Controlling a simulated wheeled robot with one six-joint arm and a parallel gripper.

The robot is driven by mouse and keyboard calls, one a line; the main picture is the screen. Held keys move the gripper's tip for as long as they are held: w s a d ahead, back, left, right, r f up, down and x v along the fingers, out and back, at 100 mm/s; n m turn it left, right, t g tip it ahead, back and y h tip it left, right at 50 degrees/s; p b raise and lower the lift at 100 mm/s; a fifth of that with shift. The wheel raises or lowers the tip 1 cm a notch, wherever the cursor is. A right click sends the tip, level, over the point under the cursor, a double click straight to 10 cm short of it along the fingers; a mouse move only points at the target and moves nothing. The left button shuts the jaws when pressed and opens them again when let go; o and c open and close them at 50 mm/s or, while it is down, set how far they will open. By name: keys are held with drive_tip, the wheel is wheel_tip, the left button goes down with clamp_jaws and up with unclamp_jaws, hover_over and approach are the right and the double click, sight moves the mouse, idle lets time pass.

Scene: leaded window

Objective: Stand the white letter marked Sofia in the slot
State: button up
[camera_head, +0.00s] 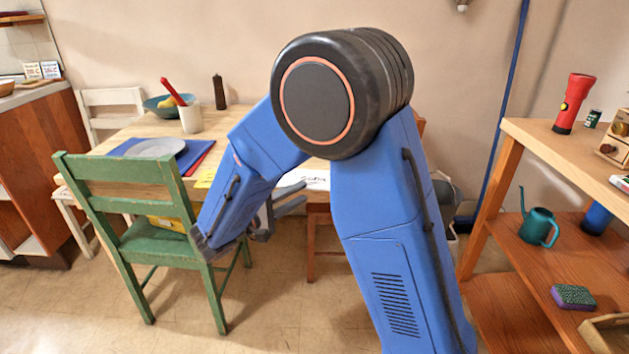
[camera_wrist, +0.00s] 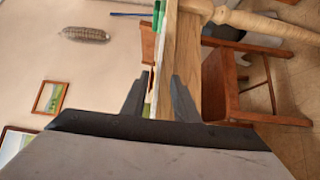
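The white letter (camera_head: 314,179) with dark handwriting that looks like "Sofia" lies flat near the front edge of the wooden table, partly hidden by my arm. My gripper (camera_head: 284,201) is at that table edge, beside the letter. In the wrist view my gripper (camera_wrist: 159,97) is open, its two fingers apart, with the table edge (camera_wrist: 178,70) seen edge-on beyond and between them. A thin pale strip lies along the tabletop there; I cannot tell whether it is the letter. I cannot make out a slot in either view.
A green chair (camera_head: 140,232) stands at the table's left front. The table holds a blue mat (camera_head: 190,157) with a grey plate, a white crock (camera_head: 191,117), a teal bowl and a dark bottle (camera_head: 219,92). A wooden shelf (camera_head: 565,150) with several objects stands at right.

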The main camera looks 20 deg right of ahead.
sight(312, 185)
drive_tip(key=shift+s+x, duration=0.2)
drive_tip(key=shift+x, duration=2.05)
drive_tip(key=shift+w+d+r, duration=0.15)
drive_tip(key=shift+w+d, duration=0.1)
drive_tip(key=shift+d, duration=0.3)
clamp_jaws()
